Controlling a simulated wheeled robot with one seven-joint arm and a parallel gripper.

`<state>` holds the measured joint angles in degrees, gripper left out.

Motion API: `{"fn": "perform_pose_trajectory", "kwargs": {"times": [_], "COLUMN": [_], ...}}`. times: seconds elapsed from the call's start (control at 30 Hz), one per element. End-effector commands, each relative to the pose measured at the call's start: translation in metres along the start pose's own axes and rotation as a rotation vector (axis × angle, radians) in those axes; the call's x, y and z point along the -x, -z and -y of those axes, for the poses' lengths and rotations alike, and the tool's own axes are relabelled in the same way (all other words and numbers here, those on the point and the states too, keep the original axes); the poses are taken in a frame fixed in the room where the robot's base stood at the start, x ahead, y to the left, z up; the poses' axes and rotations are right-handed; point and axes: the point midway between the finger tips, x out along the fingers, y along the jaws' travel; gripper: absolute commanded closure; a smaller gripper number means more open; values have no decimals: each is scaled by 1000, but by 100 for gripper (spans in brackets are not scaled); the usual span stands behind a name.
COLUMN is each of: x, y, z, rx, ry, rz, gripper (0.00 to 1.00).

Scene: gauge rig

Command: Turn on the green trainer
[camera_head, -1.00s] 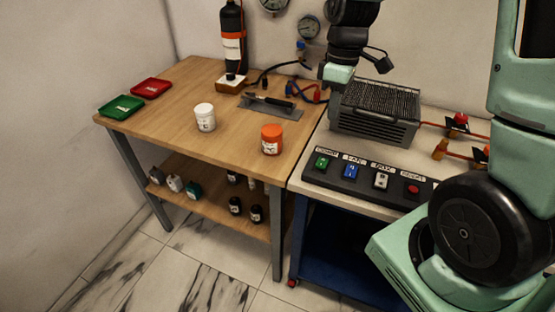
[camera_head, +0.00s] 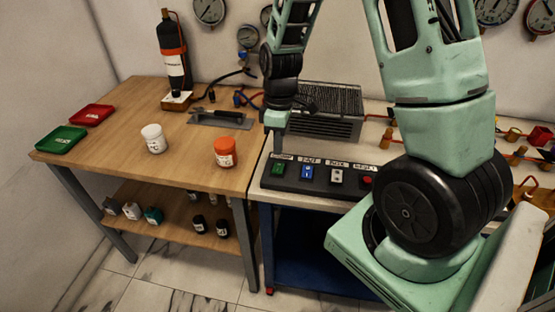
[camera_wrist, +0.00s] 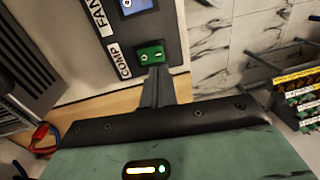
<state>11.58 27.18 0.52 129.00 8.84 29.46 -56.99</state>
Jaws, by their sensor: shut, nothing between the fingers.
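A green rocker switch (camera_head: 278,169) sits at the left end of a dark control panel (camera_head: 315,187). In the wrist view the green switch (camera_wrist: 149,55) has a label reading COMP beside it and shows white marks on its face. My gripper (camera_head: 279,150) is shut and empty, pointing down just above and behind the green switch. In the wrist view the closed fingertips (camera_wrist: 156,70) reach the near edge of the switch; I cannot tell whether they touch it. Nothing in view is labelled as a trainer.
A blue switch (camera_head: 306,172), a light switch (camera_head: 336,176) and a red button (camera_head: 366,180) stand in the same row. A grey vented box (camera_head: 325,127) is behind the panel. A wooden table (camera_head: 190,165) with an orange jar (camera_head: 225,153) is to the left.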

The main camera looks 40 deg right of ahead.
Motion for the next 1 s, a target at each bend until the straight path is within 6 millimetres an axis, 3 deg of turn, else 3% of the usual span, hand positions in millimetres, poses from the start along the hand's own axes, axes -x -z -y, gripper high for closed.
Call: {"fn": "perform_pose_trajectory", "kwargs": {"times": [0.1,0.3,1.0], "x": [-23,-46,-59], "y": [-1,0,0], "z": [1,0,2], "rx": [-1,-1,0], "ry": [4,2,0], "rz": [3,1,0], "gripper": [100,100,100]}}
